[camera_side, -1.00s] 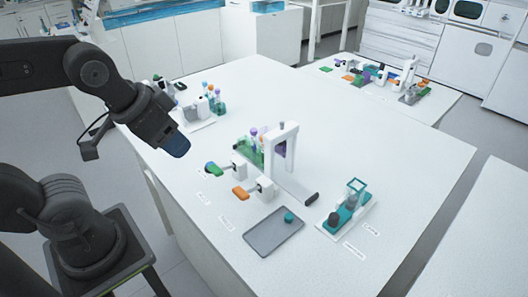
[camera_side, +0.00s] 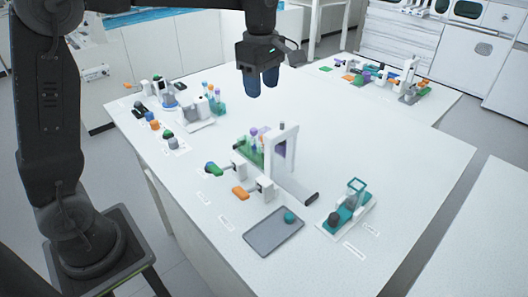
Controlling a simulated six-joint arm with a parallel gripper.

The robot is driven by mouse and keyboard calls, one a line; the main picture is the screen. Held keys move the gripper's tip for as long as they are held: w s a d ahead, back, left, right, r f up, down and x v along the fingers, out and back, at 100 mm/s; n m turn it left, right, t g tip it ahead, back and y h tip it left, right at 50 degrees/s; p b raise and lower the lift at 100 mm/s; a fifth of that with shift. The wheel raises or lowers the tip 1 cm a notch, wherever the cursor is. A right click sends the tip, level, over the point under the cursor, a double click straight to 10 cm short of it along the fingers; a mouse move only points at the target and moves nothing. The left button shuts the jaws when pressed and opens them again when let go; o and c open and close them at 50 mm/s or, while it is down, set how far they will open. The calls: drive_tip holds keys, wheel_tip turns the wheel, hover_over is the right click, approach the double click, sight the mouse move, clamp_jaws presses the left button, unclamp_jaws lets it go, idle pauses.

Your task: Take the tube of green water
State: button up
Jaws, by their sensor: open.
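Several tubes with small coloured tops (camera_side: 254,134) stand in the green rack (camera_side: 250,155) near the middle of the table, left of a white upright frame. They are too small to tell which one holds green water. My gripper (camera_side: 262,90) has dark blue fingertips pointing down. It is open and empty, high above the back of the table and apart from the tubes.
A white frame (camera_side: 292,130) stands right beside the tubes. Green (camera_side: 213,170) and orange (camera_side: 240,193) handled pieces, a grey tray (camera_side: 272,232) and a teal stand (camera_side: 350,210) lie in front. Another tube group (camera_side: 216,105) stands at the back left. The right side is clear.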

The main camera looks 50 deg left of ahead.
drive_tip(key=shift+n, duration=0.4)
drive_tip(key=f, duration=0.9)
drive_tip(key=w+f, duration=0.1)
drive_tip(key=f, duration=0.4)
drive_tip(key=shift+a+f, duration=0.1)
drive_tip(key=shift+a, duration=0.1)
drive_tip(key=c, duration=0.8)
